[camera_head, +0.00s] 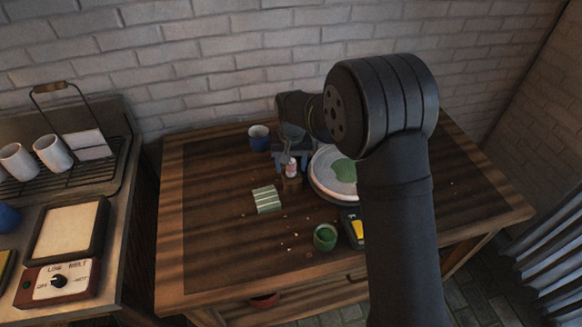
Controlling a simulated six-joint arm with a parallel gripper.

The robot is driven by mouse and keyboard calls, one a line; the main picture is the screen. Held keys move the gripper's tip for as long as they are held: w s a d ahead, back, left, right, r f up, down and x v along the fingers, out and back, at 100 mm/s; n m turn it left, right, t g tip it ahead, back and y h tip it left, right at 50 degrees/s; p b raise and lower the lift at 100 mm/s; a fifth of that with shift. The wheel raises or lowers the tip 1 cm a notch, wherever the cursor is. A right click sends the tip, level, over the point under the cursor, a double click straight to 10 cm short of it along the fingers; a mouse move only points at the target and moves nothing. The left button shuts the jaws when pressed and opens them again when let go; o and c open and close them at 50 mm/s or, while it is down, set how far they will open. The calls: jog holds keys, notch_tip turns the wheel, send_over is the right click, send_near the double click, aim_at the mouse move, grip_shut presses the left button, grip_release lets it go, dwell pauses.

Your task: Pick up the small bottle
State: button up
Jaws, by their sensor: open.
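The small bottle (292,168) is pale with a reddish mark. It stands upright at a small brown wooden block or holder (291,184) near the middle of the table. My gripper (292,160) is open, just above and behind the bottle, with its fingers reaching down around or behind its top. I cannot tell whether the fingers touch the bottle. My arm comes from the lower right and hides part of the table.
A round plate (319,184) with green paint lies right of the bottle, partly behind my arm. A blue cup (259,138), a green-striped cloth (266,199), a green pot (325,237) and a yellow-and-dark item (357,229) surround it. The table's left side is clear.

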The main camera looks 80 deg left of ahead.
jog(key=c, duration=0.8)
jog(key=shift+r, duration=0.1)
jog(key=shift+r, duration=0.65)
notch_tip(320, 180, up, 3)
jog(key=shift+f, duration=0.15)
jog(key=w+d+r, duration=0.2)
jog(key=w, duration=0.1)
jog(key=w+d+r, duration=0.2)
jog(key=w, duration=0.1)
jog(key=w+d+r, duration=0.2)
jog(key=w, duration=0.2)
jog(key=shift+r, duration=0.4)
jog(key=shift+w, duration=0.1)
